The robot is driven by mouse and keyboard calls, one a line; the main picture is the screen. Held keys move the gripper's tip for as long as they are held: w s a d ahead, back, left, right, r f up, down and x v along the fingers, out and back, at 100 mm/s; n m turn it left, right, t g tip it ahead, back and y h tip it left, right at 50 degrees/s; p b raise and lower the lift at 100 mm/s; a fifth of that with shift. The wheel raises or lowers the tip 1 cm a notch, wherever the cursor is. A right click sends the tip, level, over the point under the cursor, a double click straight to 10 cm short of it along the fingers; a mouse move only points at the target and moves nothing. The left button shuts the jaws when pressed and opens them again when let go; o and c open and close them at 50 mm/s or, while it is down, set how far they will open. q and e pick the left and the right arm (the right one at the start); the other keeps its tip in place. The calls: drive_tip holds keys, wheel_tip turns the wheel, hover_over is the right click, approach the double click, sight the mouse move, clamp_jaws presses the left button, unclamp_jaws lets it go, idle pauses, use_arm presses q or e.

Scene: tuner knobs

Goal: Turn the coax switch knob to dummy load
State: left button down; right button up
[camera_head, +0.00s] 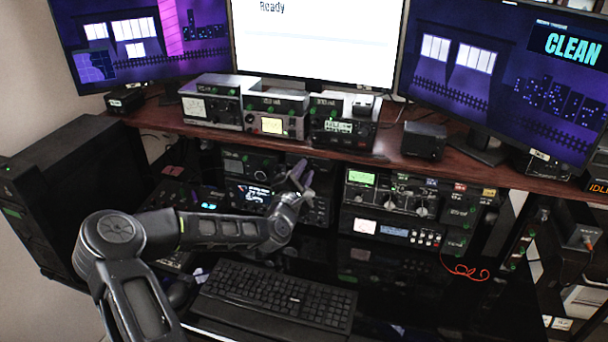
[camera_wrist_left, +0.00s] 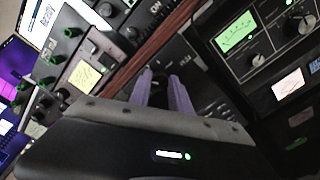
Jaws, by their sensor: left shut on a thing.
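My left gripper (camera_head: 299,172) reaches to a dark panel (camera_head: 318,207) in the middle of the lower shelf. In the left wrist view its two purple fingers (camera_wrist_left: 159,77) are shut on a small dark knob (camera_wrist_left: 159,88) on that panel (camera_wrist_left: 205,80). The fingers hide most of the knob, and I cannot read its pointer. The panel's lettering is too small to read for certain, so the dummy load mark cannot be made out. My right gripper is in neither view.
A tuner with a green-lit meter (camera_head: 361,179) and large knobs stands right of the panel. The red-brown shelf (camera_head: 215,133) runs above, carrying several small radios. A keyboard (camera_head: 280,295) lies below my left arm. A red cable (camera_head: 466,270) hangs at right.

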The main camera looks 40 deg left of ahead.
use_arm(q)
drive_tip(key=m+b, duration=0.1)
drive_tip(key=m, duration=0.1)
drive_tip(key=m+b, duration=0.3)
drive_tip(key=m, duration=0.1)
drive_tip(key=shift+f+b, duration=0.3)
drive_tip(key=shift+b, duration=0.05)
drive_tip(key=m+b, duration=1.3)
drive_tip(key=b, duration=0.4)
drive_tip(key=shift+f, duration=0.1)
drive_tip(key=shift+m+b, duration=1.25)
drive_tip(key=shift+m, duration=0.45)
drive_tip(key=shift+r, duration=0.2)
drive_tip(key=c, duration=1.2)
unclamp_jaws()
